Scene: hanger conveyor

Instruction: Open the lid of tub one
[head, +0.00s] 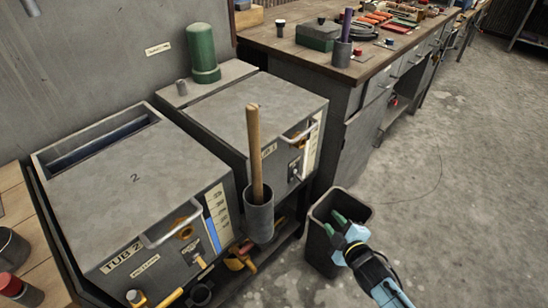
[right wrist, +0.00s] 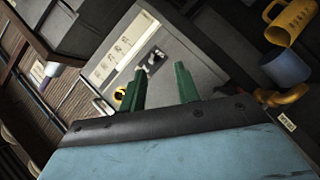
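Tub one (head: 245,112) is the rear grey box, with a flat lid that looks shut. A pale bar handle (head: 299,130) runs along its front top edge, and a wooden handle partly hides its label. Tub two (head: 125,190) stands in front of it to the left, with an open slot at its back showing blue inside. My right gripper (head: 345,228) is to the right of and below tub one's front, clear of it. Its green fingers are apart and empty, also in the right wrist view (right wrist: 160,85). My left gripper is out of view.
A wooden handle (head: 254,150) stands upright in a grey cup (head: 259,218) before the tubs. A dark bin (head: 322,250) stands on the floor by my right gripper. A workbench (head: 300,43) with tools is behind. The floor to the right is clear.

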